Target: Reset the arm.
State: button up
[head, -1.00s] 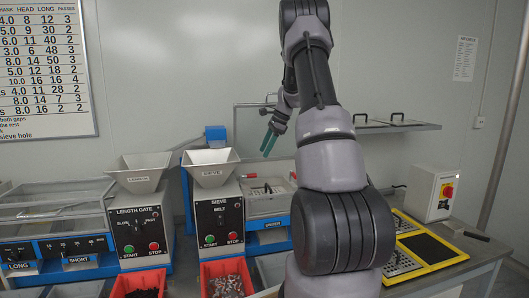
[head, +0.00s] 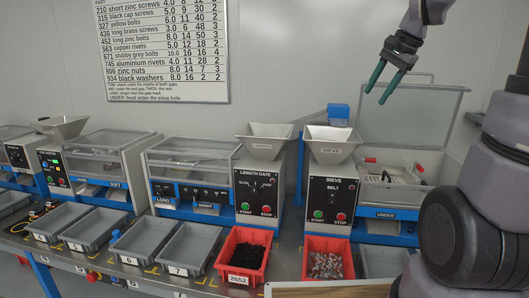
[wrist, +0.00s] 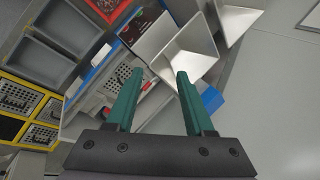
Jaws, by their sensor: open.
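My gripper (head: 384,84) shows at the upper right of the head view, with its two green fingers apart and nothing between them. It is in the air above the sieve machine (head: 331,200) and to the right of that machine's white hopper (head: 331,143). In the wrist view my gripper (wrist: 160,95) points down over the machines, with a hopper (wrist: 185,52) beyond the fingertips. My arm comes in from the right side of the head view.
The length gate machine (head: 257,192) stands left of the sieve. Red bins hold black pieces (head: 242,257) and mixed pieces (head: 327,264). Several grey trays (head: 189,247) line the bench front. The sieve's clear lid (head: 411,118) stands raised near my gripper.

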jog(key=s+a+n+t, duration=0.1)
jog(key=s+a+n, duration=0.2)
jog(key=s, duration=0.6)
jog(key=s+a+n+t, duration=0.1)
jog(key=s+a+n, duration=0.2)
jog(key=s, duration=0.6)
jog(key=shift+s+a+r+n+t+h, duration=0.15)
jog(key=shift+s+a+n+t+h, duration=0.2)
jog(key=shift+n, duration=0.35)
jog(key=shift+w, duration=0.1)
jog(key=shift+c, duration=0.3)
